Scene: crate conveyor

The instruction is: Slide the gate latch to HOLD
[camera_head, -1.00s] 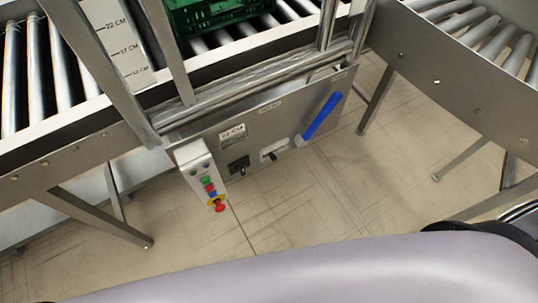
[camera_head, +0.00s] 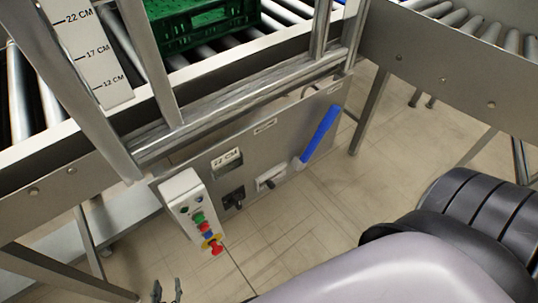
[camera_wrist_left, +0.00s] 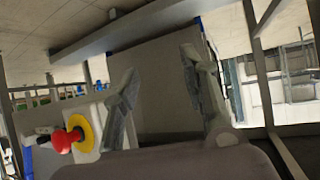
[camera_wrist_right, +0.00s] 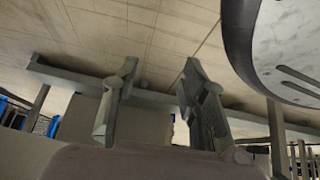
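The control panel (camera_head: 290,150) hangs under the conveyor. It carries a pale slotted plate with a small dark knob (camera_head: 270,183), which looks like the gate latch; its lettering is too small to read. A blue lever handle (camera_head: 320,134) is at its right and a black switch block (camera_head: 233,197) at its left. My left gripper (camera_head: 168,289) shows at the bottom edge, below the panel and apart from it. Its fingers are spread and empty in the left wrist view (camera_wrist_left: 163,90). My right gripper (camera_wrist_right: 158,80) is open and empty in the right wrist view.
A button box (camera_head: 183,203) with a red stop button (camera_head: 217,249) juts out left of the switch block. A green crate (camera_head: 205,25) sits on the rollers behind the metal gate frame (camera_head: 240,105). Conveyor legs (camera_head: 369,112) stand at the right. The floor before the panel is clear.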

